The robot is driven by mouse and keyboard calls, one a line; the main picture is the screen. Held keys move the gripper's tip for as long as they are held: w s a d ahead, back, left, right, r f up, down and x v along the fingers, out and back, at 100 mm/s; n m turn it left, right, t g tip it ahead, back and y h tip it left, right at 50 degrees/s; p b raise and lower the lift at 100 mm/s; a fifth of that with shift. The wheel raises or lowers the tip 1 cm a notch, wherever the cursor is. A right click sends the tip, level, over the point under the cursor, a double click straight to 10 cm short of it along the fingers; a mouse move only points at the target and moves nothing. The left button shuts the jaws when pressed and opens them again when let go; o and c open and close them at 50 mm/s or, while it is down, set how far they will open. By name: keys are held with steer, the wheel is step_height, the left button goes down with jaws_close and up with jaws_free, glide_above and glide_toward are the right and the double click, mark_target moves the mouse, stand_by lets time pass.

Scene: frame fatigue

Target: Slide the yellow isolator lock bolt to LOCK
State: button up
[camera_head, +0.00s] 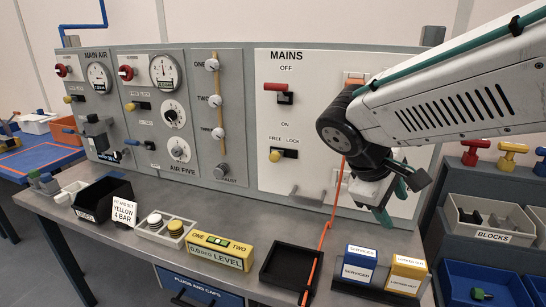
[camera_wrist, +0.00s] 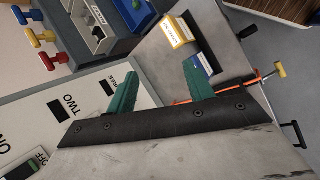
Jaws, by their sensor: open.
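The yellow isolator lock bolt (camera_head: 275,156) is a small round yellow knob in a dark slot on the white MAINS panel (camera_head: 325,62). It sits at the left end of the slot, under the word FREE; the word LOCK is to its right. My gripper (camera_head: 402,200) is open and empty, well to the right of the bolt and a little lower, in front of the panel's right part. In the wrist view its two green fingers (camera_wrist: 160,73) stand apart with nothing between them. The bolt does not show in the wrist view.
A red MAINS handle (camera_head: 287,87) is above the bolt, at OFF. A metal lever (camera_head: 306,196) juts out below. An orange cord (camera_head: 325,232) hangs in front of the panel. A black tray (camera_head: 290,266) and labelled blocks (camera_head: 358,264) lie on the bench.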

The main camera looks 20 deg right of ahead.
steer(key=w+d+n+t+h, duration=0.15)
steer(key=w+n+h, duration=0.35)
steer(key=w, duration=0.6)
steer(key=n+t+y, duration=0.1)
steer(key=n+t, duration=1.2)
steer(key=n, duration=0.3)
glide_toward(273, 158)
steer(key=x, duration=1.1)
steer(key=shift+d, duration=0.1)
